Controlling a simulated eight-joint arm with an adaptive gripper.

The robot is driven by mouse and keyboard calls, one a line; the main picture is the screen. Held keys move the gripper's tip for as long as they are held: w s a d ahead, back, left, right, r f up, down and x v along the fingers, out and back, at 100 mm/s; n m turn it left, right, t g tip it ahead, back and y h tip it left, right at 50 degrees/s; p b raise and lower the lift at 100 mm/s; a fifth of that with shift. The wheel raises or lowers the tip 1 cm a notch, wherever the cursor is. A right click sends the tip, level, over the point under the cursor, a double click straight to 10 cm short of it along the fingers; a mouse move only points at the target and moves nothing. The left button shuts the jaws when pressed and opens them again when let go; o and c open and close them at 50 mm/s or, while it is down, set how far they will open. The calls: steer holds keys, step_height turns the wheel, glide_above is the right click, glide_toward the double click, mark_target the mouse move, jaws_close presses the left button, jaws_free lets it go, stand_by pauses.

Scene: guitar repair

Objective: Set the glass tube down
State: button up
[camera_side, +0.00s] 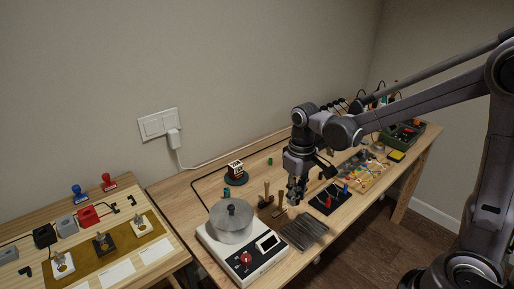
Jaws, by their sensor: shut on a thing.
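My gripper (296,191) points down over the middle of the right-hand wooden bench (190,207), between a dark mat and some upright wooden-handled tools. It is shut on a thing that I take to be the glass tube. The tube itself is too small and clear to make out, so I cannot tell its tilt or whether it touches anything below.
A hotplate (252,268) with a metal pot (231,221) stands at front left. Dark rods (304,231) lie beside it. A black mat (330,199) with small tools is right of my gripper. A small box (236,169) stands behind. A second bench (172,243) is at left.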

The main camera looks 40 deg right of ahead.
step_height(320, 180, up, 3)
steer(key=shift+w+f, duration=0.1)
steer(key=w+d+n, duration=0.3)
steer(key=w+d, duration=1.2)
steer(key=w, duration=0.2)
glide_above(254, 187)
step_height(254, 187, down, 12)
steer(key=shift+d+f, duration=0.1)
steer(key=shift+f, duration=2)
steer(key=shift+f, duration=0.1)
steer(key=o, duration=0.9)
steer(key=shift+c, duration=0.2)
